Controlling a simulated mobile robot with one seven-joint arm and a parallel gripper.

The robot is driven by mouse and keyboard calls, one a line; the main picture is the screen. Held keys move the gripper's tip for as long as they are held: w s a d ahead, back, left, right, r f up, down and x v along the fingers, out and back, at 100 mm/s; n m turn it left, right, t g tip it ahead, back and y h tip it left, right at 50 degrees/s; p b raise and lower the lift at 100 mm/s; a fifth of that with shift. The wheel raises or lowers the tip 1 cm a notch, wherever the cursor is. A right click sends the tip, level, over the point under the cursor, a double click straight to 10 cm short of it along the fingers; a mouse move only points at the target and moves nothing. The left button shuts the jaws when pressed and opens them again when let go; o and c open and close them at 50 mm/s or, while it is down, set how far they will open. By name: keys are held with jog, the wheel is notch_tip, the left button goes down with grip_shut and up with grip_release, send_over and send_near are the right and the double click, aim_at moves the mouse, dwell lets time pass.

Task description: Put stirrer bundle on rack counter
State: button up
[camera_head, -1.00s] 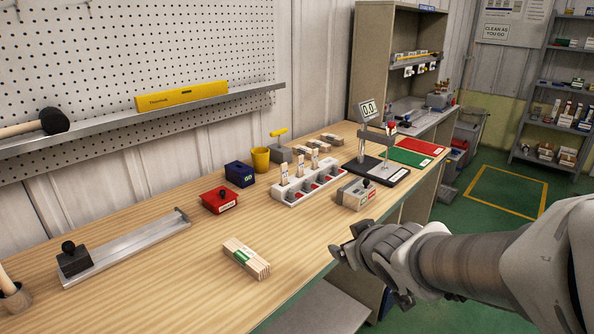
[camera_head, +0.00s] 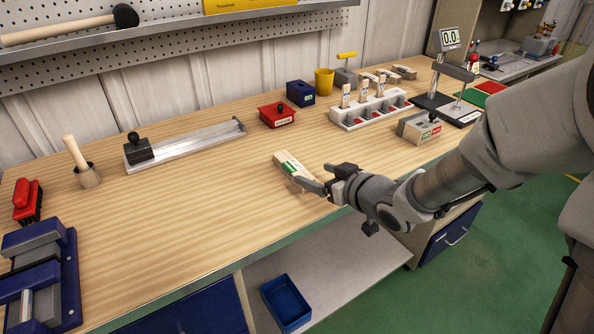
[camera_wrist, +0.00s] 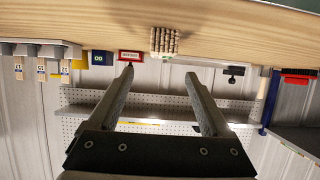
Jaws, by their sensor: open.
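The stirrer bundle (camera_head: 292,168), pale wooden sticks with a green and white wrap, lies flat on the wooden bench top near its front edge. My gripper (camera_head: 326,184) is open and empty beside the bundle's near right end. In the head view the gripper partly overlaps the bundle. In the wrist view the bundle's stick ends (camera_wrist: 164,41) show ahead of the open fingers (camera_wrist: 161,92), in line with the space between them and apart from them. I cannot make out which surface is the rack counter.
A red box (camera_head: 279,115), a blue box (camera_head: 300,93), a yellow cup (camera_head: 324,80) and a white rack with upright sticks (camera_head: 370,112) stand behind. A grey box (camera_head: 420,127) and a scale (camera_head: 451,75) are at right. Bench space left of the bundle is clear.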

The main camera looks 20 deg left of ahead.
aim_at(295, 167)
jog(key=x, duration=0.4)
jog(key=shift+b, duration=0.35)
jog(key=b+x, duration=0.1)
jog(key=x, duration=0.3)
jog(key=shift+a+f, duration=0.2)
jog(key=shift+f, duration=0.05)
jog(key=shift+w+a, duration=0.25)
grip_shut()
